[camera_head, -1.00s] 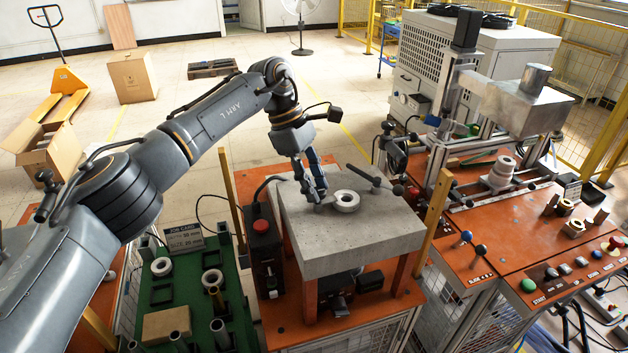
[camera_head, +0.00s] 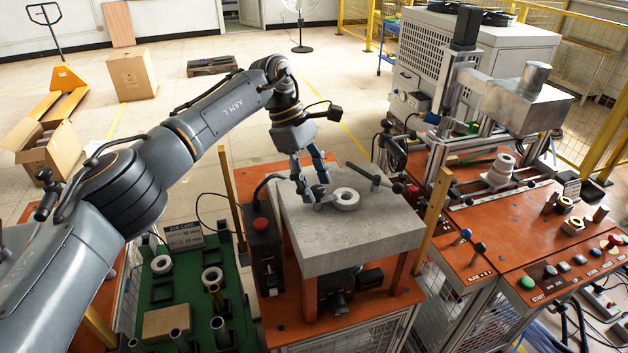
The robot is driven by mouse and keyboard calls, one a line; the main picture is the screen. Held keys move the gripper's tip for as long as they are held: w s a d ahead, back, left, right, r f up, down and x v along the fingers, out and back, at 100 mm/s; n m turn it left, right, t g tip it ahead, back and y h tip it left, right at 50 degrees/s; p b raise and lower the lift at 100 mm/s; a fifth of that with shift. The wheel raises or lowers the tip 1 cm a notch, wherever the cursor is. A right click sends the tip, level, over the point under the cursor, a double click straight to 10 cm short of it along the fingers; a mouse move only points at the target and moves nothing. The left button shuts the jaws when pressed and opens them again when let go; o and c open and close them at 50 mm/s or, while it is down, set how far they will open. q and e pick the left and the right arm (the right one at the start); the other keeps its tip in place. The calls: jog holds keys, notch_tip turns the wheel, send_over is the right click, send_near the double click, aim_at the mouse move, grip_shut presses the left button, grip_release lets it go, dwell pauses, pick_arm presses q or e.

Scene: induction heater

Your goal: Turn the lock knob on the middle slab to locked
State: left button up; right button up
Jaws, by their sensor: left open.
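The grey stone-like slab (camera_head: 350,248) stands on orange legs in the middle. A pale ring (camera_head: 345,199) lies on its top. A small grey piece (camera_head: 321,205), possibly the lock knob, sits just left of the ring; it is partly hidden and I cannot tell its setting. My left gripper (camera_head: 314,190) points down over the slab's left part, fingers spread and empty, close to this piece. I cannot tell whether a finger touches it. A dark lever handle (camera_head: 375,179) stands at the back of the slab. My right gripper is not in view.
A control box with a red button (camera_head: 260,223) stands left of the slab. A green tray (camera_head: 236,302) with rings and posts is at lower left. A press machine (camera_head: 525,105) and an orange panel with buttons (camera_head: 540,270) are at the right.

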pick_arm(q)
jog(key=shift+r, duration=0.1)
jog(key=v, duration=0.7)
jog(key=shift+w+a+r, duration=0.1)
jog(key=shift+r, duration=0.15)
